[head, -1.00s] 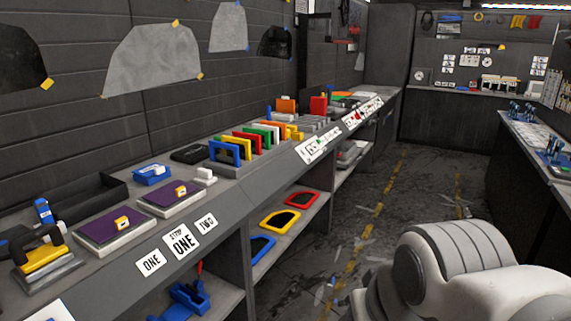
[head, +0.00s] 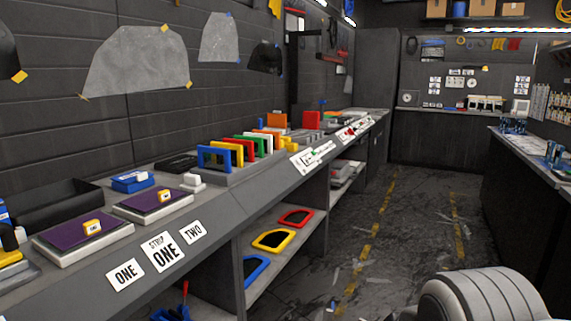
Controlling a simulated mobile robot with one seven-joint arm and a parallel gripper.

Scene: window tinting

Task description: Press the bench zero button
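I cannot make out a button clearly labelled bench zero. The long grey bench (head: 225,210) runs along the left wall. Two purple-topped pads (head: 70,234) lie nearer, each with a small yellow tag. Signs on the front edge read ONE, STRIP ONE (head: 163,252) and TWO. My gripper is not in view; only a rounded white part of my own body shows at the lower right.
A rack of coloured frames (head: 237,153) stands farther along the bench. Red, yellow and blue frames lie on the shelf (head: 290,245) below. The aisle floor (head: 400,235) is open with scattered scraps. Another bench (head: 530,150) lines the right side.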

